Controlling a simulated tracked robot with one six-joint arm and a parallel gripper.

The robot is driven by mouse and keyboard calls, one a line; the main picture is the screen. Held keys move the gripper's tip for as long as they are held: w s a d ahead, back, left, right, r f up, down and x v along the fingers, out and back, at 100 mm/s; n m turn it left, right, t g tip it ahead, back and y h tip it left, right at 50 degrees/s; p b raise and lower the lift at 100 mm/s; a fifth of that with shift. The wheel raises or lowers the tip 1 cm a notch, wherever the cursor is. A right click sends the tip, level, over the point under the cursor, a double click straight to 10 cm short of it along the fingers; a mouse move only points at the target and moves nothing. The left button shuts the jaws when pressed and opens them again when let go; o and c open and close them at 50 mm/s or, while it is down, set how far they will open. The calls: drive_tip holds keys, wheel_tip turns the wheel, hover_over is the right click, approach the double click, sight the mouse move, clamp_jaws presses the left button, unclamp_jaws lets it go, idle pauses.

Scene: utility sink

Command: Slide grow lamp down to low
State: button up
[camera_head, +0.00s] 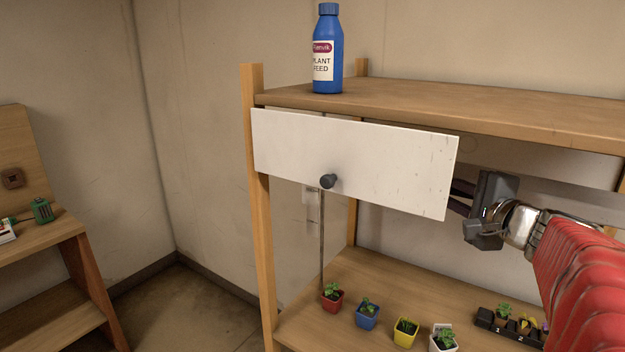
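A flat white panel (360,160), apparently the grow lamp, hangs under the upper shelf, its right end nearer me. A dark round knob (328,181) sticks out near its lower edge. A thin dark rod (322,240) runs down from behind the panel to the lower shelf. No height marks show. My gripper (461,196) is at the panel's right end, with its dark fingers reaching left behind the panel. The fingertips are hidden, so I cannot tell whether they touch it or how far apart they are.
A blue plant feed bottle (327,60) stands on the upper shelf (450,103). Several potted seedlings, including a red pot (331,300), and a black numbered tray (486,318) stand on the lower shelf (375,275). A wooden post (260,220) stands at left.

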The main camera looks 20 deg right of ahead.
drive_tip(key=shift+s+d, duration=0.1)
drive_tip(key=shift+c, duration=0.4)
clamp_jaws()
drive_tip(key=shift+f, duration=0.1)
